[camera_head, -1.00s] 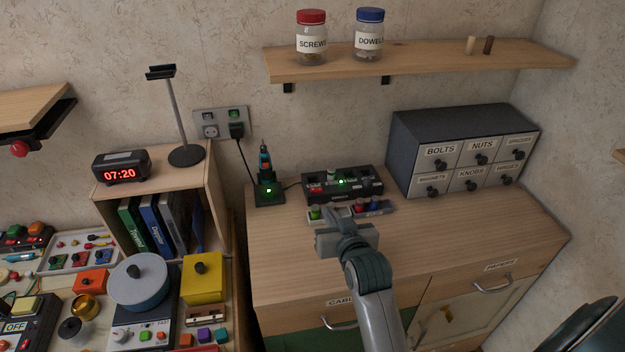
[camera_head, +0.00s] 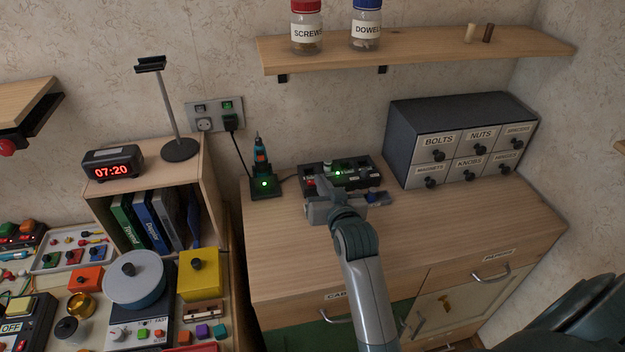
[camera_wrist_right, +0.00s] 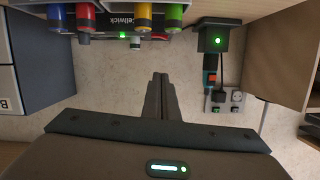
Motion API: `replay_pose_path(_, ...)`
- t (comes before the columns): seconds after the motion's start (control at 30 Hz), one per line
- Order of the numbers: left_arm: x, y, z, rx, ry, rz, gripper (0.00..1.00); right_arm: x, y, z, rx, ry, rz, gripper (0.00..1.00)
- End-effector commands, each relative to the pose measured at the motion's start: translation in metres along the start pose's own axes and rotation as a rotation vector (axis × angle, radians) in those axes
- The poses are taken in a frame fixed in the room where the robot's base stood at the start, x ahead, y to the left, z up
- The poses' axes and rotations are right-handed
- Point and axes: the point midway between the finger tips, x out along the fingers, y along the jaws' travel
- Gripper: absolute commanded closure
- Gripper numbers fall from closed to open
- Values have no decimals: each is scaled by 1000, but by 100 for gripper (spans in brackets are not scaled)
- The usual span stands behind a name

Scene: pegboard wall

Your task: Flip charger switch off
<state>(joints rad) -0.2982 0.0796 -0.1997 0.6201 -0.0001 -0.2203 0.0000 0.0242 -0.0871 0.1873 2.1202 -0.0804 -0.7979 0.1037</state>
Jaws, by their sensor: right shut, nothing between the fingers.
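A black box (camera_head: 371,178) with a lit green light stands at the back of the cabinet top. In the right wrist view its upside-down label on the box (camera_wrist_right: 125,20) reads "Cellwick". A tool stands in a black dock (camera_head: 264,188) with a green light, left of the box; the dock also shows in the wrist view (camera_wrist_right: 217,40). A wall plate (camera_head: 204,110) carries small switches, one lit green, and a black plug. My right gripper (camera_head: 322,183) is shut and empty, in front of the box and partly hiding it. My left gripper is out of view.
A grey drawer unit (camera_head: 400,150) stands at right, an open bookcase (camera_head: 208,180) at left. A shelf (camera_head: 420,48) with jars is above. The cabinet top's front is clear.

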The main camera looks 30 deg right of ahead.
Motion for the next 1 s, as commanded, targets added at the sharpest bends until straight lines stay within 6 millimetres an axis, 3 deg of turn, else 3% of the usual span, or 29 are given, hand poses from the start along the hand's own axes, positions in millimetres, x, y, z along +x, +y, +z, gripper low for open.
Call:
replay_pose_path(0.53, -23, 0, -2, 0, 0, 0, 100, 81, 0, -3, 0, 0, 0, 100)
replay_pose_path(0.7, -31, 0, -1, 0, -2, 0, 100, 85, 0, 23, 0, -3, 1, 100)
replay_pose_path(1.0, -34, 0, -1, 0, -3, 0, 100, 89, 0, 38, 0, 0, 0, 100)
